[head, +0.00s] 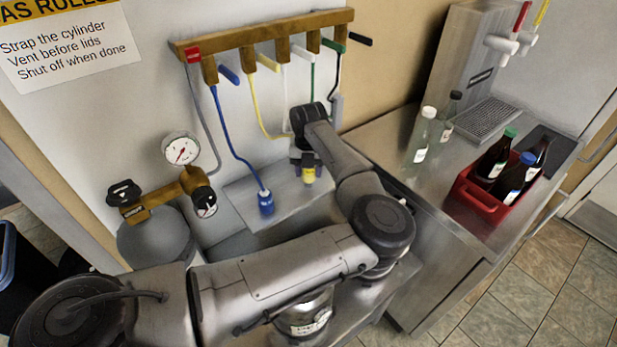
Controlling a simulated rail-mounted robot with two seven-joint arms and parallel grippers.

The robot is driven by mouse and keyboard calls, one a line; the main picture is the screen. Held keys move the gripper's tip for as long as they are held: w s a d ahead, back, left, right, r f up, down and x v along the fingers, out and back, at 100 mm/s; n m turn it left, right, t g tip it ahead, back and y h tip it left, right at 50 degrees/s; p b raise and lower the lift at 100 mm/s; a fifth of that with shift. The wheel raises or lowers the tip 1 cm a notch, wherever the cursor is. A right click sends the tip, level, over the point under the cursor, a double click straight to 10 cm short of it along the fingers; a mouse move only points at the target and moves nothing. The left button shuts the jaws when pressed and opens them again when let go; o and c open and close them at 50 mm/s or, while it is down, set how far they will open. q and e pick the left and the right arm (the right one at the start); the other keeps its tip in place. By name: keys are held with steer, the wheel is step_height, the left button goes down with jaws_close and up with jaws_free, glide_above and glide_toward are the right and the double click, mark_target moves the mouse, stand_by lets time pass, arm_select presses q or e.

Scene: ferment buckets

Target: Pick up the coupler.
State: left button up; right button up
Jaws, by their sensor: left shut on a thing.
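A yellow coupler (309,174) is at the end of the yellow hose (259,112), which hangs from the wall manifold. My left gripper (308,161) points down and is shut on this coupler, above a grey ledge (240,192). The wrist hides part of the hose end. I cannot tell whether the coupler touches the surface below it. A blue coupler (266,203) is at the end of the blue hose (226,135), left of the gripper. My right gripper is not in view.
The brown manifold (270,38) with coloured handles is on the wall above. A gas cylinder (155,243) with gauges stands at left. A labelled metal vessel (305,317) is below my arm. The right-hand counter (395,133) holds clear bottles and a red crate (480,206) of dark bottles.

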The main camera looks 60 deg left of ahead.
arm_select(q)
steer(key=w+d+r+b, duration=0.2)
steer(key=w+d+r, duration=0.6)
steer(key=shift+w+b, duration=0.25)
steer(key=shift+b, duration=0.1)
stand_by(0.4)
